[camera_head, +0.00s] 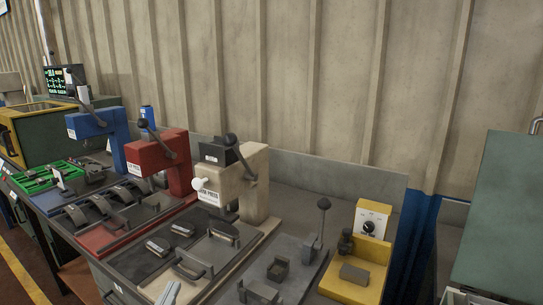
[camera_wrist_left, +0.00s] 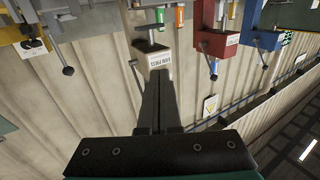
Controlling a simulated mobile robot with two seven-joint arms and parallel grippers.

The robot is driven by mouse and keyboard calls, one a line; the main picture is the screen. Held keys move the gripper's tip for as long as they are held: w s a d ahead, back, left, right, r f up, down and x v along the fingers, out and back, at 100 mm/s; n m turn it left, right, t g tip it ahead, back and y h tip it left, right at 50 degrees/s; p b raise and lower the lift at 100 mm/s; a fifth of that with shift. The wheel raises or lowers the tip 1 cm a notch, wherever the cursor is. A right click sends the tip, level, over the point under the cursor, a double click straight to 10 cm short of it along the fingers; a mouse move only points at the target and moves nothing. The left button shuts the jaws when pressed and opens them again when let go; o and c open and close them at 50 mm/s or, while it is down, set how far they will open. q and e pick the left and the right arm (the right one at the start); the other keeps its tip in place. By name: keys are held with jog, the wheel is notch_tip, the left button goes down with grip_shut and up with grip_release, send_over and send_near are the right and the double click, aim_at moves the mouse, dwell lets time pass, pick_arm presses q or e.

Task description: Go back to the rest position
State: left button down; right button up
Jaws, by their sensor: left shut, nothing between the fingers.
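My right gripper is not in view.
A red press (camera_head: 160,160) and a blue press (camera_head: 97,128) stand along the bench, with dark brake shoes (camera_head: 123,193) in front. A yellow control box (camera_head: 372,222) and a lever (camera_head: 323,204) are at right. A green cabinet (camera_head: 497,215) stands far right. A ribbed wall (camera_head: 290,80) closes the back.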

pick_arm(q)
jog(key=s+d+f+g, duration=0.3)
jog(key=s+f+g, duration=0.4)
jog(key=s+f, duration=0.15)
jog(key=s+f+m+g, duration=0.1)
jog(key=s+f+g, duration=0.25)
jog(key=s, duration=0.45)
jog(key=s+f+g, duration=0.2)
jog(key=s+g, duration=0.2)
jog(key=s, duration=0.4)
notch_tip(320, 180, down, 22)
jog(key=s+g, duration=0.1)
jog(key=s+a+f+g+y, duration=0.1)
jog(key=s+a+f, duration=0.1)
jog(key=s+f, duration=1.1)
jog(key=shift+s+a+f+m, duration=0.3)
jog(key=shift+s+f, duration=0.05)
jog(key=shift+s, duration=0.9)
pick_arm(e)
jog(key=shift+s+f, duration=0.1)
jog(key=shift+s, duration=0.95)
